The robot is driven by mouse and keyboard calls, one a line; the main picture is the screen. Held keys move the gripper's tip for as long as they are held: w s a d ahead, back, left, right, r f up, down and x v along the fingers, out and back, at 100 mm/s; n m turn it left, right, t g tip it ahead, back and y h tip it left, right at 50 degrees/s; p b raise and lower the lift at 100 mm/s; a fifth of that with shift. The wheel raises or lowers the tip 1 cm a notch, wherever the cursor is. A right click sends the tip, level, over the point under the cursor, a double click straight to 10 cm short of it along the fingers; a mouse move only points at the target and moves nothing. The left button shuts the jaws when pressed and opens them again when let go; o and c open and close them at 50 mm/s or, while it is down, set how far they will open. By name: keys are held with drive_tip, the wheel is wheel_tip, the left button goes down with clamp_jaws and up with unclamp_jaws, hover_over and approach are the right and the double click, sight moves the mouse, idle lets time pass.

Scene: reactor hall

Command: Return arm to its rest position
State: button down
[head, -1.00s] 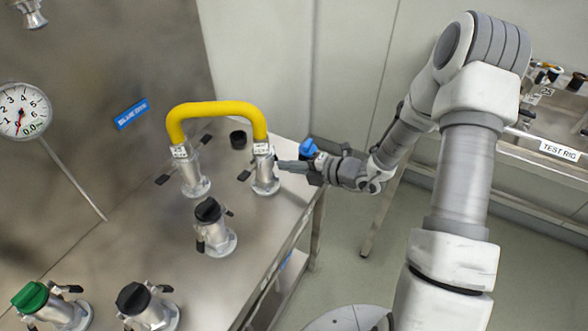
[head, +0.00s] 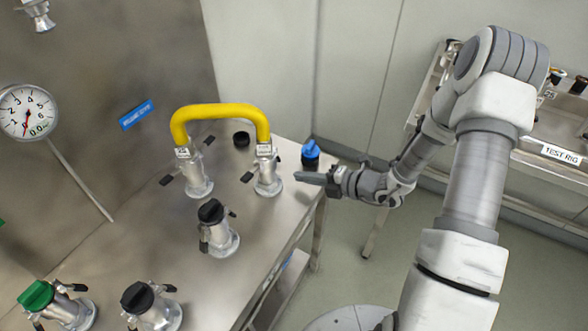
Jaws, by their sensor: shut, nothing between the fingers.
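My gripper (head: 312,178) is shut and empty. It points left, just off the right edge of the steel bench (head: 262,215), near a blue-capped piece (head: 311,152) that stands on the bench corner. My arm reaches in from the lower right, bends at a high elbow and comes back down to the gripper. The gripper is to the right of the yellow hose (head: 222,110) and touches neither of its end fittings, as far as I can see.
The yellow hose joins two upright ports. Black-capped ports (head: 211,212) (head: 138,298) and a green-capped port (head: 37,296) stand nearer. A gauge (head: 27,111) is on the left panel. A test rig bench (head: 545,165) is behind my arm. Floor shows between the benches.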

drive_tip(key=shift+s+d, duration=0.6)
drive_tip(key=shift+d, duration=0.3)
drive_tip(key=shift+r, duration=0.1)
